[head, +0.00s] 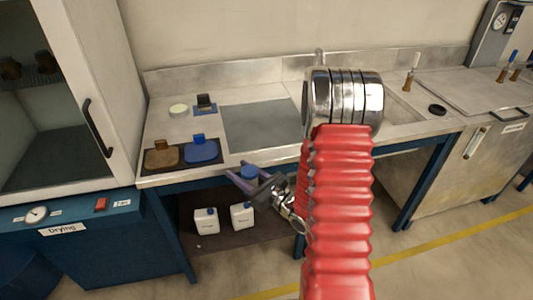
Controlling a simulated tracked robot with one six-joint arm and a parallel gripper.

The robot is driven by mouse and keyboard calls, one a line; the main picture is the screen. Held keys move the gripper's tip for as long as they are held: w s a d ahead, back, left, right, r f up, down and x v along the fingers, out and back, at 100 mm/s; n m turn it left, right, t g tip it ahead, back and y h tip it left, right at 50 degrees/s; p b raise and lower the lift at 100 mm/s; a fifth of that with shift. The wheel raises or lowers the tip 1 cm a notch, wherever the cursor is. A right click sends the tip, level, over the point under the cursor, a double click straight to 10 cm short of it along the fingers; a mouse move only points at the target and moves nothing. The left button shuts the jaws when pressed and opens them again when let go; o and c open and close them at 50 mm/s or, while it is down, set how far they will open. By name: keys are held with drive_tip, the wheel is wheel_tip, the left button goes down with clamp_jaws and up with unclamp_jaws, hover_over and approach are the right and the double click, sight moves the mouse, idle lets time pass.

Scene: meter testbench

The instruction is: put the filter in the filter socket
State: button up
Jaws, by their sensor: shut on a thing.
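My gripper (238,171) is in the head view in front of the bench's front edge, left of my red arm sleeve. Its two fingers point up and left and are shut on a small blue round thing (249,172), which looks like the filter. It is held in the air, apart from the bench, above the lower shelf. Its lower part is hidden by the gripper. I cannot tell for sure which thing is the filter socket. A black ring (437,110) lies on the bench at the right, and a pale round disc (178,111) at the left.
A dark mat (180,168) on the bench holds a brown and a blue item. A dark block (205,100) stands behind. White bottles (206,221) stand on the lower shelf. A drying cabinet (95,60) is left. The bench's grey middle panel (258,125) is clear.

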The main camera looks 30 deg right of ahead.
drive_tip(key=s+a+f+n+g+y, duration=0.1)
drive_tip(key=a+f+n+y, duration=0.1)
drive_tip(key=a+f, duration=0.6)
drive_tip(key=a+y, duration=0.1)
drive_tip(key=a, duration=0.3)
drive_tip(key=shift+s, duration=0.1)
